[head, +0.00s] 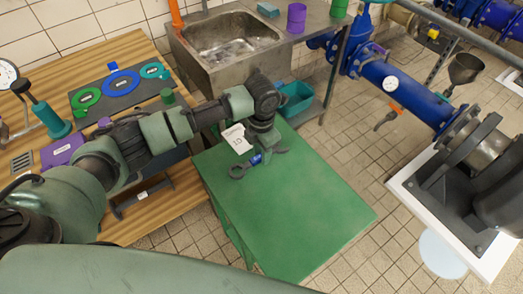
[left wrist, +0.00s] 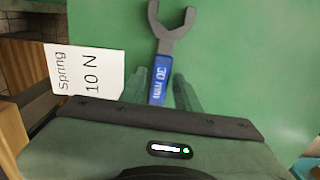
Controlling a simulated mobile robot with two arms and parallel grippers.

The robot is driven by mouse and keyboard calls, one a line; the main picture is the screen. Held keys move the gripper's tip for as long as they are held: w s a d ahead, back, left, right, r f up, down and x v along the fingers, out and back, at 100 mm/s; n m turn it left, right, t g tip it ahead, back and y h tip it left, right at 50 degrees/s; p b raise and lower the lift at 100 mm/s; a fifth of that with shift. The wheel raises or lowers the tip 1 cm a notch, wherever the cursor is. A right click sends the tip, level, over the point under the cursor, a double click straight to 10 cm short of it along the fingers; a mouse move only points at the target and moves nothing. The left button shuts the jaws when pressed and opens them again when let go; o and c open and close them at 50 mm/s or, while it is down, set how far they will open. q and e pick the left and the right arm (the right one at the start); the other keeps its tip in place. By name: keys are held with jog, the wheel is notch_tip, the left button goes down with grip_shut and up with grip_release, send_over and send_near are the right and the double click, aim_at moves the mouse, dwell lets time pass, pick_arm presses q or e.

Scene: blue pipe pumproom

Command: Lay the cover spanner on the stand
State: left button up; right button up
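The cover spanner, with dark grey jaws and a blue handle marked 30 mm, shows in the head view (head: 256,159) and the left wrist view (left wrist: 173,30). It is at the green top of the stand (head: 310,210), near its back left part; a small gap beneath it cannot be ruled out. My left gripper (head: 262,152) points down at it. In the left wrist view the fingers (left wrist: 160,85) are close on both sides of the blue handle and look shut on it. The gripper body hides the spanner's other end. My right gripper is not in view.
A white card (head: 236,138) reading Spring 10 N is beside the left gripper. A wooden bench (head: 130,55) with coloured rings is at left, a metal sink (head: 225,40) behind. Blue pipes (head: 410,88) and a white-topped plinth (head: 405,185) stand at right. The stand's front is clear.

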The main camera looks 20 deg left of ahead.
pick_arm(q)
jog(key=shift+o, duration=0.2)
notch_tip(320, 180, up, 12)
jog(key=b, duration=0.1)
dwell(0.5)
